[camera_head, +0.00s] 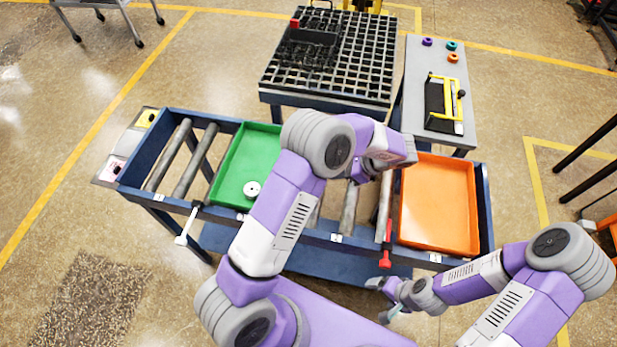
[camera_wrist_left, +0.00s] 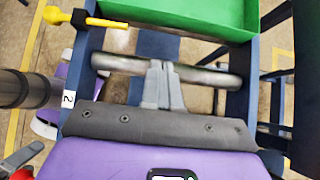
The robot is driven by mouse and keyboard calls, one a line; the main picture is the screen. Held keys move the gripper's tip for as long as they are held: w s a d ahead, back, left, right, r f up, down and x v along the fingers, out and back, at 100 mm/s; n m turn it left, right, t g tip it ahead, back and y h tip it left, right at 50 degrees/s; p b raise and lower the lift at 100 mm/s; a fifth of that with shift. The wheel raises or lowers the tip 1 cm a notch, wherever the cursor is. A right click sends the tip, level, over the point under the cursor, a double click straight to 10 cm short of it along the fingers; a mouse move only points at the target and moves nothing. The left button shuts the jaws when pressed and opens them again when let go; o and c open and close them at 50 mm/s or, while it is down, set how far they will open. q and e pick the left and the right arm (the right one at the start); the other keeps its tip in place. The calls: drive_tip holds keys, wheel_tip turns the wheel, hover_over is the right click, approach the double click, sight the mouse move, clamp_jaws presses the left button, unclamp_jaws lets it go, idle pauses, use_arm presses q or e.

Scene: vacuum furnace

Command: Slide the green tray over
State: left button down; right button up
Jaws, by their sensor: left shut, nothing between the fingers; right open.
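In the left wrist view the green tray (camera_wrist_left: 205,18) is at the top, beyond a roller. My left gripper (camera_wrist_left: 163,75) is shut and empty over that roller, apart from the tray. In the head view it is mostly hidden by my arm. My right gripper (camera_head: 383,300) is open and empty in front of the conveyor, below the red lever (camera_head: 386,245).
An orange tray (camera_head: 437,205) lies at the conveyor's right end. A pale lever (camera_head: 187,225) stands at the front left. Bare rollers (camera_head: 182,172) show left of the green tray and between the trays. A grid-topped table (camera_head: 335,60) and a grey side table (camera_head: 455,70) stand behind.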

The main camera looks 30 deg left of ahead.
use_arm(q)
drive_tip(key=x, duration=0.9)
drive_tip(key=shift+s, duration=0.15)
drive_tip(key=a, duration=0.2)
drive_tip(key=s+a+p, duration=0.1)
drive_tip(key=a, duration=0.1)
drive_tip(key=shift+a+f, duration=0.2)
drive_tip(key=s+a+b, duration=0.1)
drive_tip(key=s+a, duration=0.1)
drive_tip(key=a, duration=0.7)
drive_tip(key=s+a+b, duration=0.1)
drive_tip(key=s+a, duration=0.1)
drive_tip(key=a, duration=0.8)
drive_tip(key=s+a+b, duration=0.1)
drive_tip(key=s+a, duration=0.2)
drive_tip(key=a, duration=0.6)
drive_tip(key=shift+a, duration=0.35)
drive_tip(key=shift+w, duration=0.1)
drive_tip(key=shift+d, duration=0.15)
